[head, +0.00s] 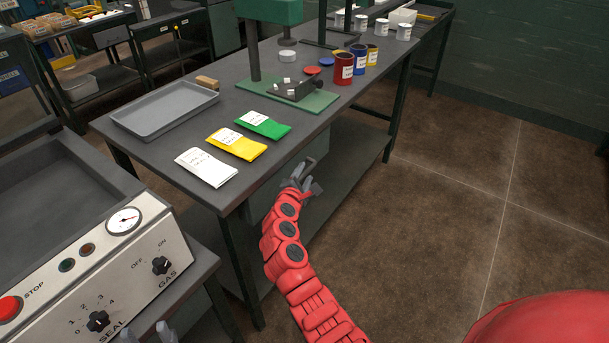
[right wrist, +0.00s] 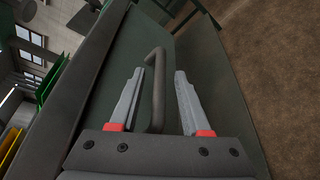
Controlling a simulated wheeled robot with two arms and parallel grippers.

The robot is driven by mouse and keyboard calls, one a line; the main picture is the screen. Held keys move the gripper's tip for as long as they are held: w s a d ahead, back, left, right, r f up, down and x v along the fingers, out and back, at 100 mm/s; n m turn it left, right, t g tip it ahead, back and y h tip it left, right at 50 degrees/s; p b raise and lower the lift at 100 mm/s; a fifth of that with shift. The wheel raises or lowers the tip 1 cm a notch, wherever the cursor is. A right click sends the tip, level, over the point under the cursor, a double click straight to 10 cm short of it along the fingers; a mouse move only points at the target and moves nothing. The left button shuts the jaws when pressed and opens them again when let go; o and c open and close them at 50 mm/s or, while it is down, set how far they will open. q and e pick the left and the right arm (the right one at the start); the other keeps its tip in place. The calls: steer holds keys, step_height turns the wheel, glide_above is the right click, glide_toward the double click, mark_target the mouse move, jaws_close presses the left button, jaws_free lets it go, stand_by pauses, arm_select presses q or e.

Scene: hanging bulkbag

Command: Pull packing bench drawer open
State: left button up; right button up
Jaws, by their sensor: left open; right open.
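The packing bench drawer (head: 265,200) is a grey-green front under the bench top, partly hidden behind my right arm. Its dark bar handle (right wrist: 156,85) shows in the right wrist view, upright in the picture. My right gripper (head: 303,184) is at the drawer front, below the bench edge. In the right wrist view its two grey fingers (right wrist: 160,78) are apart, with the handle between them, nearer the left finger. I cannot tell whether a finger touches it. My left gripper (head: 148,333) shows only as grey fingertips at the bottom edge, by the sealing machine, away from the drawer.
The bench top (head: 310,135) holds a grey tray (head: 165,108), white, yellow and green packets, a press stand and several tins. A sealing machine (head: 120,260) with knobs stands at the near left. The brown floor (head: 430,220) right of the bench is clear.

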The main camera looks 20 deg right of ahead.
steer(key=shift+w+d, duration=0.15)
steer(key=shift+w, duration=0.05)
jaws_close()
stand_by(1.4)
